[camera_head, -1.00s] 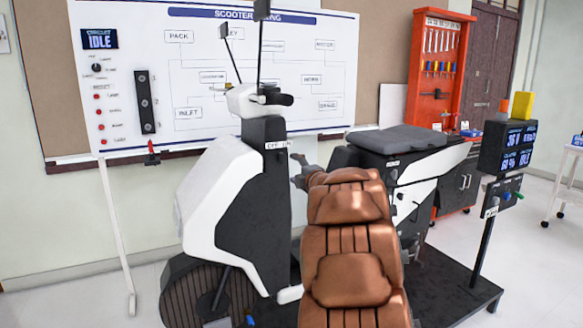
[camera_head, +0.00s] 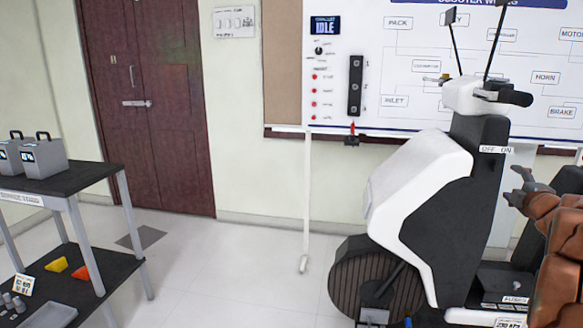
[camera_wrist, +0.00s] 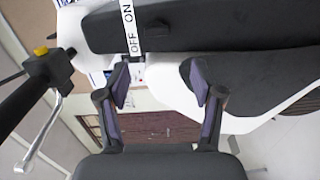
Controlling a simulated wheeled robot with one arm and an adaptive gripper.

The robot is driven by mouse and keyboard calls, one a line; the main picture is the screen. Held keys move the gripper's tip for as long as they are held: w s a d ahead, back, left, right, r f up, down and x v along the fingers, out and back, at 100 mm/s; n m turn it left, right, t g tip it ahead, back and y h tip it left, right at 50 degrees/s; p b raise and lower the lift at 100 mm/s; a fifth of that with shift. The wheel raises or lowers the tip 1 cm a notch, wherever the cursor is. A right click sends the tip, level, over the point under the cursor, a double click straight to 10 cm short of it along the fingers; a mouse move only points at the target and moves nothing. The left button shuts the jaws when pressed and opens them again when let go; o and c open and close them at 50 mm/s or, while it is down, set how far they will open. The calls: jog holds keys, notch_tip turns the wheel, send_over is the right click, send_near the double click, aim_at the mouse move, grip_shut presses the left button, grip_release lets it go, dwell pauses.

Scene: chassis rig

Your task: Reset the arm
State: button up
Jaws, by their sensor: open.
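My brown arm (camera_head: 565,250) shows at the right edge of the head view, partly cut off by the frame. My gripper (camera_head: 517,185) is beside the dark front column of the scooter rig (camera_head: 425,180), just below its "OFF ON" label (camera_head: 495,149). In the wrist view my gripper (camera_wrist: 160,85) has its two fingers spread apart with nothing between them. The "OFF ON" label (camera_wrist: 131,28) lies just beyond the left finger there. Whether a finger touches the rig, I cannot tell.
A handlebar with brake lever (camera_wrist: 40,85) is at the left of the wrist view. In the head view, a trolley (camera_head: 85,180) with grey boxes stands at left, near a brown door (camera_head: 150,110). A whiteboard (camera_head: 390,60) is behind the rig. Floor between trolley and rig is clear.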

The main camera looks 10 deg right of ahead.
jog(key=s+a+f+m+g+y, duration=0.1)
jog(key=s+a+f+m+g, duration=0.35)
jog(key=s+a+f, duration=0.55)
jog(key=s+a+f+m+g+y, duration=0.2)
jog(key=s+a+f+m+g, duration=0.25)
jog(key=a, duration=0.95)
jog(key=s+a+f+m+g+y, duration=0.1)
jog(key=s+a+f+m+g, duration=0.3)
jog(key=s+a+f+g, duration=0.45)
jog(key=s+a+g+y, duration=0.2)
jog(key=s+a+y, duration=0.1)
jog(key=s+a, duration=1.25)
notch_tip(320, 180, up, 20)
jog(key=t+p, duration=0.1)
jog(key=p, duration=1.7)
jog(key=shift+s+d+f+p, duration=0.15)
jog(key=shift+s+d+p, duration=0.05)
jog(key=shift+p, duration=0.15)
